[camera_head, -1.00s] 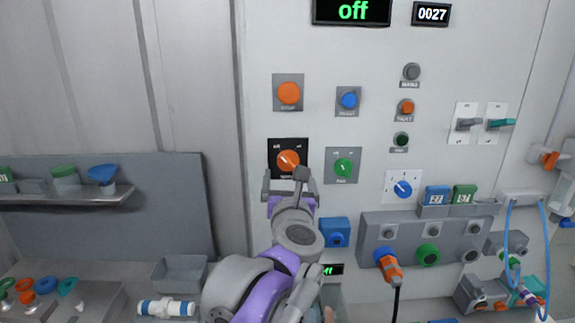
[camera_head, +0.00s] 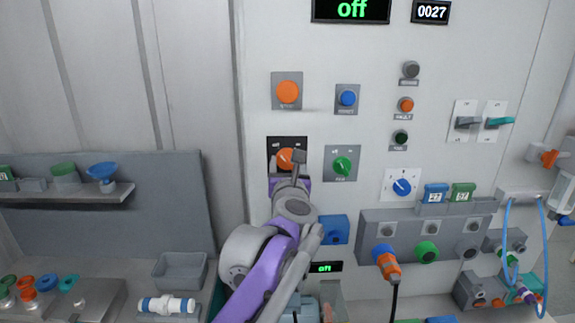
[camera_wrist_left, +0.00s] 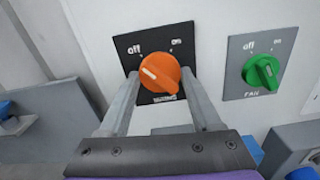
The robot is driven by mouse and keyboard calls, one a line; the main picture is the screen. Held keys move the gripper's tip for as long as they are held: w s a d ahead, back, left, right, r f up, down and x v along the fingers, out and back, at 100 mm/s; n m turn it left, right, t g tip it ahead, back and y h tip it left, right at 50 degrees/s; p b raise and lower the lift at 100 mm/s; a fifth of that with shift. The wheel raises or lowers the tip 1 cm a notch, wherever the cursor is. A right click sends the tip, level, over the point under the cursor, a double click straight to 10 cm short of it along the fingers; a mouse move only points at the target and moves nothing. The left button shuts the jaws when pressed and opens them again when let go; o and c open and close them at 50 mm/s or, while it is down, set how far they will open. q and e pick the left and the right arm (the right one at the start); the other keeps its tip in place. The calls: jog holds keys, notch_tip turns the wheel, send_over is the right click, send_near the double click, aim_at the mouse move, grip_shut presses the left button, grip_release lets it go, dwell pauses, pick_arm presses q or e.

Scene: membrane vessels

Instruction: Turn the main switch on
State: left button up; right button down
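The main switch (camera_head: 285,158) is an orange rotary knob on a black plate marked off and on. It also shows in the left wrist view (camera_wrist_left: 158,74), where its white mark points up-left toward off. My left gripper (camera_head: 288,170) is at the knob. In the left wrist view its two fingers (camera_wrist_left: 160,80) are apart, one on each side of the knob, with the tips close to its sides. Whether they touch it is hard to tell. The large display (camera_head: 352,9) reads off in green. My right gripper is not in view.
The green fan knob (camera_head: 342,166) sits just right of the main switch. An orange button (camera_head: 287,92) is above it, and a blue box (camera_head: 334,229) is below right. A shelf (camera_head: 75,196) and a grey bin (camera_head: 180,270) are on the left.

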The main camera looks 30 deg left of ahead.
pick_arm(q)
jog(key=c, duration=0.6)
jog(key=shift+m, duration=0.3)
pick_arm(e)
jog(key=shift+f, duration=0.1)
pick_arm(q)
jog(key=m, duration=0.3)
jog(key=shift+b, duration=0.35)
jog(key=m+b, duration=0.1)
jog(key=m, duration=0.3)
jog(key=shift+m, duration=0.3)
jog(key=m+b, duration=0.1)
jog(key=m, duration=0.3)
jog(key=shift+m+b, duration=0.55)
jog(key=shift+m, duration=1.15)
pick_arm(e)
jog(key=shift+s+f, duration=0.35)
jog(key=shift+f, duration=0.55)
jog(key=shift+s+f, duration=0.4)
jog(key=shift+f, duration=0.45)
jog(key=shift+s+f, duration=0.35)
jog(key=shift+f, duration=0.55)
pick_arm(q)
jog(key=shift+m, duration=0.3)
